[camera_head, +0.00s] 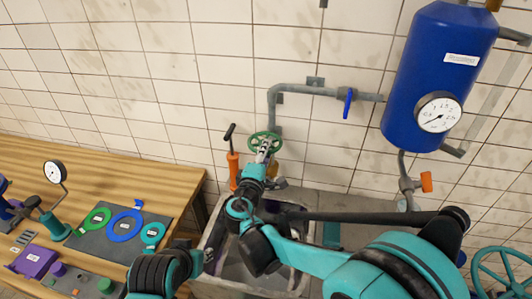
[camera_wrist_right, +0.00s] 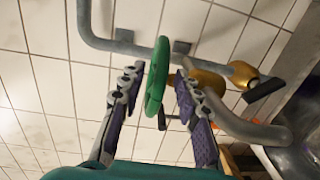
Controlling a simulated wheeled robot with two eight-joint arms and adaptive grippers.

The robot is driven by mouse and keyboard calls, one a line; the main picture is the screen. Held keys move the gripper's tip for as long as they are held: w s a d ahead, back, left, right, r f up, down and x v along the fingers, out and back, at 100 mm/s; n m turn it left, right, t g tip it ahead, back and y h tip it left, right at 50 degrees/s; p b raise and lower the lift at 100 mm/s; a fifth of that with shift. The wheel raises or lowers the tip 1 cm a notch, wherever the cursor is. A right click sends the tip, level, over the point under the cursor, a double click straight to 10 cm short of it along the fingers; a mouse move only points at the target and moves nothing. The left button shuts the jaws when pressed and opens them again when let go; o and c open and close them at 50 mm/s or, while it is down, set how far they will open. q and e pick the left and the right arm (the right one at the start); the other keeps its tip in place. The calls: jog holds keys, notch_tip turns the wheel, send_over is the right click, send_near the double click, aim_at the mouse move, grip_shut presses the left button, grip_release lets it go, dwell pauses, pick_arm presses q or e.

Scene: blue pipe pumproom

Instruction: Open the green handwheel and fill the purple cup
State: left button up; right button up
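The green handwheel (camera_head: 266,134) sits on a grey pipe on the tiled wall, above the sink. My right gripper (camera_head: 263,152) is at the wheel. In the right wrist view the green handwheel (camera_wrist_right: 157,75) stands edge-on between the two fingers of my right gripper (camera_wrist_right: 157,83). The fingers are apart, with a gap visible on both sides of the rim. A purple cup cannot be made out clearly; my right arm covers part of the sink. My left gripper does not show clearly; only a teal and black arm part is at the bottom of the head view.
A grey sink (camera_head: 303,196) lies below the wheel. An orange-handled item (camera_head: 233,168) stands left of it. A blue tank with gauge (camera_head: 428,80) hangs at right. The wooden table (camera_head: 110,160) at left bears a purple box (camera_head: 36,261) and coloured rings on a dark mat (camera_head: 95,245).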

jog(key=v, duration=1.2)
jog(key=s+d+f+m+g+b, duration=0.1)
jog(key=s+d+f+m+g, duration=0.2)
jog(key=d, duration=0.5)
jog(key=s+d+f+m+g+b, duration=0.1)
jog(key=d+f+m+g+b, duration=0.2)
jog(key=d+f, duration=0.45)
jog(key=s+d+f+m+g+y+b, duration=0.1)
jog(key=s+d+f+m+y, duration=0.1)
jog(key=s, duration=0.4)
jog(key=s+d+f+m+g+y+b, duration=0.1)
jog(key=s+d+f+m+g, duration=0.1)
jog(key=s+m, duration=0.4)
jog(key=shift+d+f+m+g+y, duration=0.3)
jog(key=shift+d+f+m+y, duration=0.1)
jog(key=shift+d+f+m, duration=0.6)
